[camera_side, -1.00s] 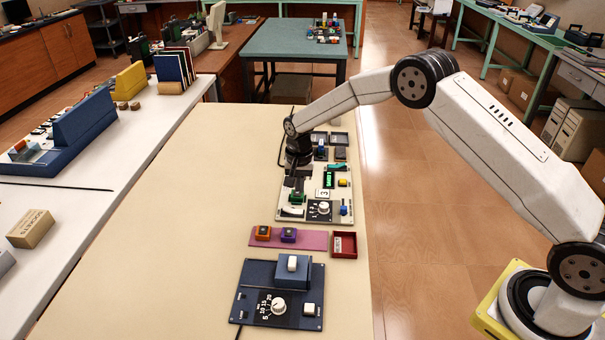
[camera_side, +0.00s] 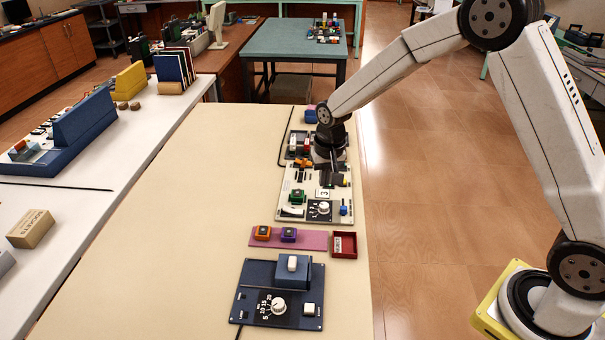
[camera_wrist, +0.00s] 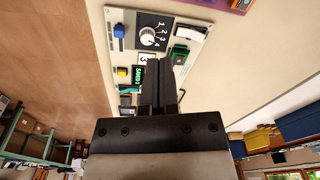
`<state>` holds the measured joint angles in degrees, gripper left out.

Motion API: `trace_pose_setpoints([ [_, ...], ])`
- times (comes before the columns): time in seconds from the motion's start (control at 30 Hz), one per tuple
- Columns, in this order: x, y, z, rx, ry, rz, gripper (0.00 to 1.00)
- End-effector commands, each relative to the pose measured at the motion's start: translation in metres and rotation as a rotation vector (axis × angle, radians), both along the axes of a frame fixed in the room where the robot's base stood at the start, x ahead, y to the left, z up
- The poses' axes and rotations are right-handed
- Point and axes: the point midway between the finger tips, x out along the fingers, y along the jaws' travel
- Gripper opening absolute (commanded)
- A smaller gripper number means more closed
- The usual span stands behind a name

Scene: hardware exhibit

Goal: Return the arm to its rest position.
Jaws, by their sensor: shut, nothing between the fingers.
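My gripper (camera_side: 337,179) is over the far part of the white control panel (camera_side: 287,205) in the side view, with my arm reaching in from the right. In the wrist view my gripper (camera_wrist: 163,63) is shut with its dark fingers together and nothing between them. The white panel (camera_wrist: 192,47) lies beyond the fingertips there, with a numbered dial (camera_wrist: 148,37), a green block (camera_wrist: 179,54) and a blue slider (camera_wrist: 119,31). I cannot tell the exact height of the fingers above the panel. My gripper and wrist hide part of its far side.
A pink strip (camera_side: 272,240) with orange and purple blocks, a red tray (camera_side: 354,245) and a dark blue dial box (camera_side: 247,292) lie nearer on the table. A dark unit (camera_side: 292,142) stands behind the panel. The table's left half (camera_side: 170,220) is clear.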

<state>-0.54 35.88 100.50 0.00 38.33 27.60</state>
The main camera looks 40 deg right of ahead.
Motion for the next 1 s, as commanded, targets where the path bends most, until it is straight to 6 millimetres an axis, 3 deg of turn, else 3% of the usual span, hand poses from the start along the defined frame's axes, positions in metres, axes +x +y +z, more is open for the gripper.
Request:
trace_pose_setpoints([
  [0.3, -0.072, -0.002, 0.029, -0.022, -0.056, 0.180, 0.00],
  [0.7, -0.168, -0.004, 0.040, -0.062, -0.120, 0.396, 0.00],
  [0.83, -0.189, -0.005, 0.040, -0.072, -0.132, 0.439, 0.00],
  [1.0, -0.201, -0.005, 0.039, -0.077, -0.137, 0.466, 0.00],
])
